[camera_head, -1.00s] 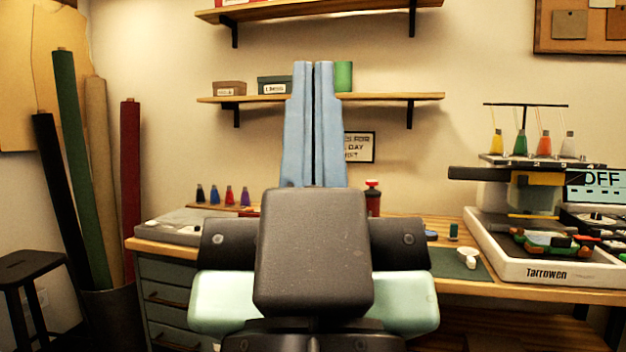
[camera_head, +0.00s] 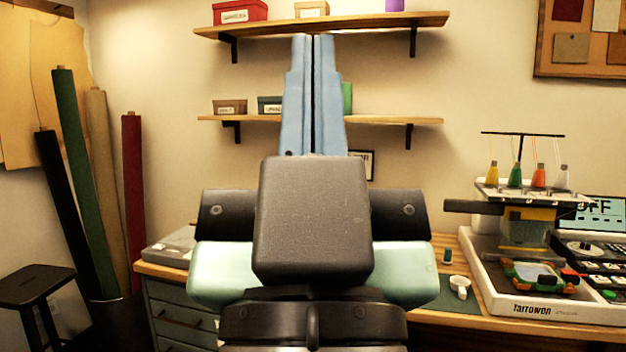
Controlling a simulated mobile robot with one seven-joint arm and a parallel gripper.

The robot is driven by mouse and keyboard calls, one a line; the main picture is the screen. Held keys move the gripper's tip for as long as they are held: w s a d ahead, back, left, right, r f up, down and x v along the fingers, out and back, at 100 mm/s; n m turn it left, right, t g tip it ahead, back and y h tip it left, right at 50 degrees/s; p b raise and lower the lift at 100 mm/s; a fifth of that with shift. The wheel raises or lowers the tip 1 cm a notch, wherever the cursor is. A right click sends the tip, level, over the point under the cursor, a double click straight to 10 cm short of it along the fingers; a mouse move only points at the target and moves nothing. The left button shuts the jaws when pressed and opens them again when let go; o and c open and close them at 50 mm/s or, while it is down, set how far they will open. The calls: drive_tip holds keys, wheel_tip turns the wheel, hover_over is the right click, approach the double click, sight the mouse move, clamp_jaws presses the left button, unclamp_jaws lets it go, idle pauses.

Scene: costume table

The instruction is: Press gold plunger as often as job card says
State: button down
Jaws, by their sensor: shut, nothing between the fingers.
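My gripper (camera_head: 313,38) fills the middle of the view, its two long blue fingers pointing up and closed together. It is empty, in front of the wall shelves. I cannot make out a gold plunger or a readable job card. An embroidery machine (camera_head: 530,310) marked "Tarrowen" stands on the table at the right. A screen (camera_head: 603,212) beside it reads partly "FF", its left part covered. A framed sign (camera_head: 369,165) on the wall is mostly hidden behind my fingers. My gripper and arm hide the middle of the table.
The wooden table (camera_head: 432,318) runs across below, with a small white cup-like item (camera_head: 460,284) and a dark green spool (camera_head: 447,256) on it. Shelves (camera_head: 395,121) hold boxes. Fabric rolls (camera_head: 133,200) and a black stool (camera_head: 38,282) stand at the left.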

wheel_tip(320, 180, up, 20)
drive_tip(key=p, duration=1.7)
drive_tip(key=shift+r+p, duration=0.25)
drive_tip(key=shift+p, duration=0.1)
